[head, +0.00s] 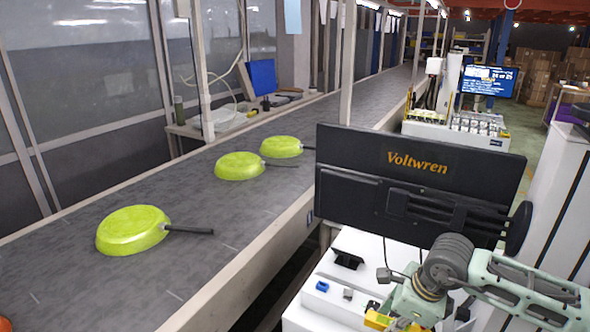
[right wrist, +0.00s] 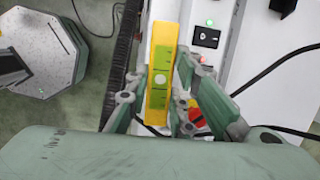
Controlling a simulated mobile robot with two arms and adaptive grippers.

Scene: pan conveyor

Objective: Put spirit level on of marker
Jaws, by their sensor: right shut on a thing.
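A yellow spirit level (right wrist: 161,68) with a green face and a pale round spot is between the fingers of my right gripper (right wrist: 160,95), which is shut on it. In the head view my right gripper (head: 402,318) is at the bottom edge, over the white table (head: 352,245), with a yellow end of the level (head: 379,320) showing. I cannot make out a marker for certain in either view. My left gripper is not in view.
A black Voltwren monitor (head: 418,180) stands at the back of the table. A small blue object (head: 322,286) and a black holder (head: 346,259) are on the table. Left is a conveyor (head: 200,270) with green pans (head: 132,229). The wrist view shows a black switch (right wrist: 205,37) and cables.

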